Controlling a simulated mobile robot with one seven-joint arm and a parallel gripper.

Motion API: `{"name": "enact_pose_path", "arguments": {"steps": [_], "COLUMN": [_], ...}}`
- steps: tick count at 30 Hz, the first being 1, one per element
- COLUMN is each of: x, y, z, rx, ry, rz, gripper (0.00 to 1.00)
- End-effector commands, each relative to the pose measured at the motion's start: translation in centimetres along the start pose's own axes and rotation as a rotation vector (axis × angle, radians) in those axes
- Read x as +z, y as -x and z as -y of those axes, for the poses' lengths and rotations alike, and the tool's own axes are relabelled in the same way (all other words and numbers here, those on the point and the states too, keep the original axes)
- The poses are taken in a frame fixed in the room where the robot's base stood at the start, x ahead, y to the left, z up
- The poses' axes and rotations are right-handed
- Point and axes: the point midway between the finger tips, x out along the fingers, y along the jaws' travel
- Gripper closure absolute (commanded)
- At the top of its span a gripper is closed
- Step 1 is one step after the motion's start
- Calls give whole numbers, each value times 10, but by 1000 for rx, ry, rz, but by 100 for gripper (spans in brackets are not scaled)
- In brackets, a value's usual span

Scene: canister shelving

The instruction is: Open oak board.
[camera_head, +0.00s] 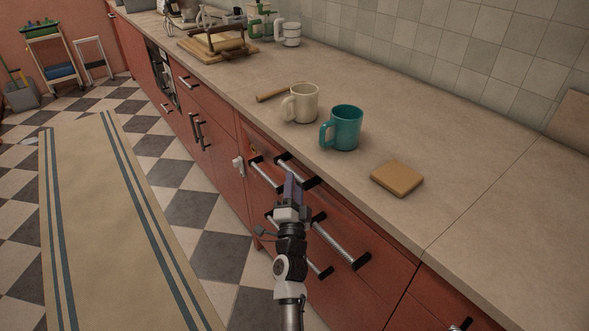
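A small flat square wooden piece (397,178) lies on the counter, right of the teal mug. A larger wooden board (245,55) lies farther back with a wooden item on it. Which of them is the oak board I cannot tell. My gripper (292,183) is in front of the red drawer fronts, below the mugs, and overlaps the upper bar handles (297,169) in the picture. Contact with a handle cannot be made out. Its fingers are too small and dark to show a gap. No held object is visible.
A cream mug (301,103) and a teal mug (341,128) stand near the counter's front edge, with a wooden stick (277,92) behind. Lower handles (340,243) stick out below my gripper. A striped rug (110,220) lies on the checkered floor.

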Motion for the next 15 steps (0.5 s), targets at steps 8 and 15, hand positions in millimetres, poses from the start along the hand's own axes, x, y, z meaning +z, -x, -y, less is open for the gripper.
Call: {"name": "enact_pose_path", "arguments": {"steps": [8, 15], "x": [0, 0], "y": [-32, -36], "z": [1, 0], "rx": [-1, 1], "ry": [0, 0], "rz": [1, 1], "gripper": [62, 62]}}
